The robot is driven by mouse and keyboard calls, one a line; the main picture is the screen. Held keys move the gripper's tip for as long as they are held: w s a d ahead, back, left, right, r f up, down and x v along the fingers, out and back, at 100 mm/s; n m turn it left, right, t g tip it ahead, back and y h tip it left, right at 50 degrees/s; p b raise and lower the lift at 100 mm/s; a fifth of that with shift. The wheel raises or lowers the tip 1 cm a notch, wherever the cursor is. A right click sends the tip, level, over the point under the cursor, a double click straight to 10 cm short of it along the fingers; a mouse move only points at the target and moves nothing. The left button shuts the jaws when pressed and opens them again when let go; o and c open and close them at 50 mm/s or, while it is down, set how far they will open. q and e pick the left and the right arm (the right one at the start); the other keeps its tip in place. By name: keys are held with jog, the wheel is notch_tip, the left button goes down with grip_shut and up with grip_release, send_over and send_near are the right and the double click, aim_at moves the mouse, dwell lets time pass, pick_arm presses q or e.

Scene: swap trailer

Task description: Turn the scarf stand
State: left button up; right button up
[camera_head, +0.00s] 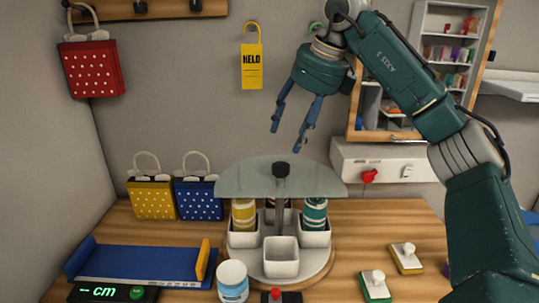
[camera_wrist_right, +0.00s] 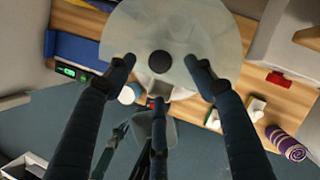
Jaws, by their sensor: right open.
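The scarf stand has a round pale base (camera_head: 304,278) with white square cups, a grey post and a translucent round top (camera_head: 235,178) with a dark knob (camera_head: 281,168) at its centre. A yellow rolled scarf (camera_head: 243,215) and a teal rolled scarf (camera_head: 315,213) stand in cups; another behind the post is mostly hidden. The front cup (camera_head: 281,258) looks empty. My right gripper (camera_head: 286,139) is open and empty above the top, fingers pointing down, apart from the knob. In the right wrist view the knob (camera_wrist_right: 160,62) lies between the spread fingers. My left gripper is not in view.
A blue tray (camera_head: 140,264) and a green-lit display (camera_head: 105,293) are at left. A white jar (camera_head: 232,280) and a red button (camera_head: 276,294) stand in front. Yellow (camera_head: 153,200) and blue (camera_head: 198,200) bags stand behind. A rolled purple scarf (camera_wrist_right: 285,143) lies at right.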

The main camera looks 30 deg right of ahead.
aim_at(281, 165)
jog(key=x, duration=0.5)
jog(key=s+x, duration=0.1)
jog(key=x, duration=0.1)
jog(key=shift+a+f+p, duration=0.15)
jog(key=shift+f+p, duration=0.2)
jog(key=shift+f, duration=0.15)
jog(key=shift+x, duration=0.75)
jog(key=shift+w, duration=0.1)
jog(key=c, duration=0.8)
jog(key=shift+a, duration=0.1)
jog(key=c, duration=0.5)
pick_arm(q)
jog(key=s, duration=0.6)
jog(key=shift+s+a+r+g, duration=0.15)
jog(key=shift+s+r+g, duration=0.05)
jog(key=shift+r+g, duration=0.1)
pick_arm(e)
jog(key=shift+r, duration=0.1)
grip_shut()
